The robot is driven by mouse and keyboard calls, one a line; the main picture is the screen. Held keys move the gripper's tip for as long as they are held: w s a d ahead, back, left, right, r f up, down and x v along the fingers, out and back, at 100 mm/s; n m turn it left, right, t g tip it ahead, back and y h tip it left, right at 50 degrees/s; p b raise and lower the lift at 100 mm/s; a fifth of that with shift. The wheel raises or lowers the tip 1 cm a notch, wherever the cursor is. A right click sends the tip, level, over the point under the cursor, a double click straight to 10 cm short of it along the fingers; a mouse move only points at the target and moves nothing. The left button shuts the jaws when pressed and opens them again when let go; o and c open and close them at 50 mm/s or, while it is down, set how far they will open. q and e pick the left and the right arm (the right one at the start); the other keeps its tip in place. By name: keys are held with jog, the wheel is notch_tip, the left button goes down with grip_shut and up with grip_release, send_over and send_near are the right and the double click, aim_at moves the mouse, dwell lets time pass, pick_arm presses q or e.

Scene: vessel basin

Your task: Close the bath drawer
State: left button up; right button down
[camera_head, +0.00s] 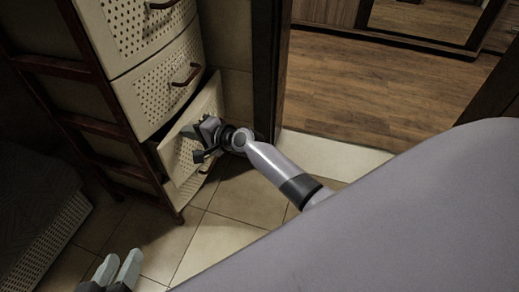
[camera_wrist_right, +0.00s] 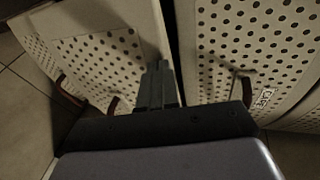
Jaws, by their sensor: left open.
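My left gripper (camera_head: 118,268) is low at the left, open and empty above the floor tiles.
Upper drawers (camera_head: 158,85) with brown handles are above the bath drawer. A dark red frame (camera_head: 107,95) runs along the unit's left side. A dark door frame (camera_head: 268,70) stands close on the right. Tiled floor (camera_head: 215,240) in front is clear.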

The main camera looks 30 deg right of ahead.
pick_arm(q)
jog(key=shift+w+r, duration=0.25)
jog(key=shift+w, duration=0.05)
pick_arm(e)
jog(key=shift+w+a, duration=0.45)
jog(key=shift+w, duration=0.05)
pick_arm(q)
jog(key=shift+s+d, duration=0.1)
jog(key=shift+s, duration=0.1)
pick_arm(e)
jog(key=shift+s+d, duration=0.1)
jog(key=shift+s, duration=0.1)
